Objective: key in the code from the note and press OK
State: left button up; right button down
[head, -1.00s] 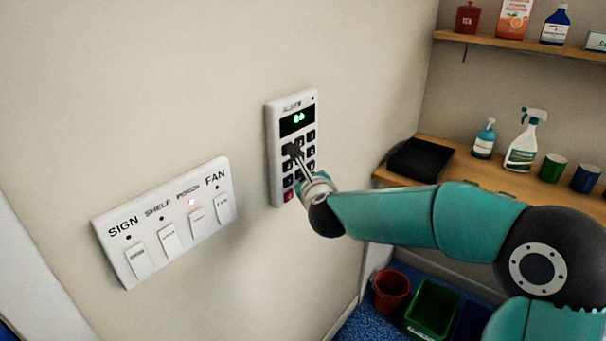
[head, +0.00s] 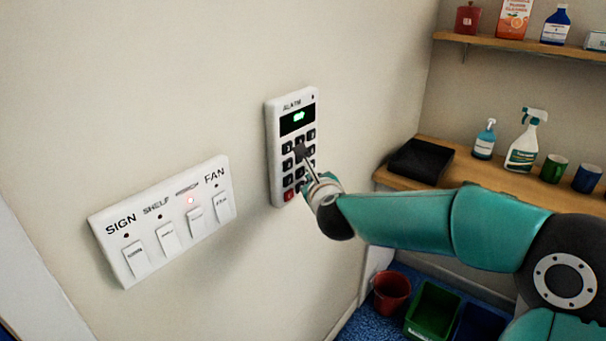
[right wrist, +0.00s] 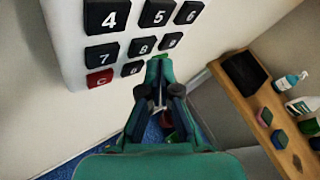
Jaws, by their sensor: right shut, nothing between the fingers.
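The white alarm keypad (head: 272,150) is fixed on the wall, with dark keys, a red key at lower left and a small display (head: 299,120) lit with green marks too small to read. In the right wrist view the keypad (right wrist: 71,50) shows keys 4 to 9 and a red C key (right wrist: 100,80). No note and no left gripper are in view.
A white switch panel (head: 150,263) labelled SIGN, SHELF and FAN, with one red lamp lit, is left of the keypad. At right are a wooden counter (head: 465,184) with a black tray (head: 420,159), bottles and mugs, and a shelf above. Bins stand on the floor below.

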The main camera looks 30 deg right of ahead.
jog(key=shift+s, duration=0.1)
jog(key=s, duration=0.1)
jog(key=s+d+b, duration=0.1)
jog(key=s, duration=0.1)
jog(key=s+d+b, duration=0.1)
jog(key=shift+s, duration=0.25)
dwell(1.8)
jog(key=s+d+r+n+t+h+b, duration=0.1)
jog(key=d+r+n+t+h+b, duration=0.1)
jog(key=d+b, duration=0.3)
jog(key=r+n+t+b, duration=0.1)
jog(key=b, duration=0.3)
jog(key=shift+s+d+r+n+t, duration=0.2)
jog(key=shift+s+r+n+t, duration=0.05)
jog(key=shift+s+n+t, duration=0.15)
jog(key=shift+w, duration=0.1)
